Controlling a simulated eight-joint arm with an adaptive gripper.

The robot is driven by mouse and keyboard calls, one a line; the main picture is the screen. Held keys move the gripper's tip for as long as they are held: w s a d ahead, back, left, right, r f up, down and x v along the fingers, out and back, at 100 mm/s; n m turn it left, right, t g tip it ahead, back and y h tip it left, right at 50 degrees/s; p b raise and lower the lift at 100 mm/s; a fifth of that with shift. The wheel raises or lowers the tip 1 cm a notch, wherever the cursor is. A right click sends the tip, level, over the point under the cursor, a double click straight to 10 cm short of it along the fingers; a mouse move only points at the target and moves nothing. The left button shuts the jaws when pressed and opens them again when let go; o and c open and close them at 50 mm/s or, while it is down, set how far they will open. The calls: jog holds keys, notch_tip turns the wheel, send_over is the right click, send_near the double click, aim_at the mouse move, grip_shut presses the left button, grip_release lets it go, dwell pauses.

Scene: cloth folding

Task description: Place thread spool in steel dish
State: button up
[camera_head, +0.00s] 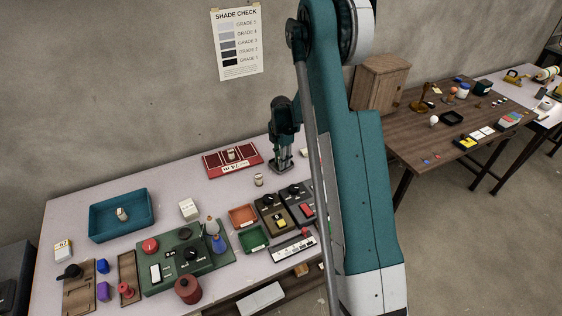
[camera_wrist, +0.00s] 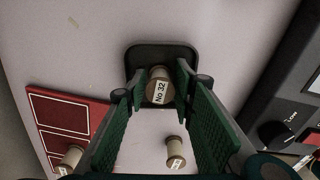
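A thread spool (camera_wrist: 160,86) with a white "No 32" label sits between the green pads of my gripper (camera_wrist: 161,82) in the wrist view. The pads close in on both its sides with no clear gap. Behind it is a dark square dish (camera_wrist: 139,56) with rounded corners; whether the spool touches its floor, I cannot tell. In the head view my gripper (camera_head: 282,166) points down at the back of the pale table, right of a red board (camera_head: 215,165). The held spool and dish are not clearly visible there.
One spool (camera_head: 231,154) stands on the red board and another (camera_head: 258,180) on the pale table (camera_head: 175,180). A third (camera_head: 122,214) is in a teal tray (camera_head: 98,226). Control boxes (camera_head: 272,215) and small orange and green trays lie in front of my gripper.

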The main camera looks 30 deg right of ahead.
jog(key=shift+o, duration=1)
jog(key=shift+r, duration=0.15)
jog(key=shift+r, duration=0.15)
notch_tip(320, 180, up, 12)
jog(key=p, duration=0.1)
dwell(0.4)
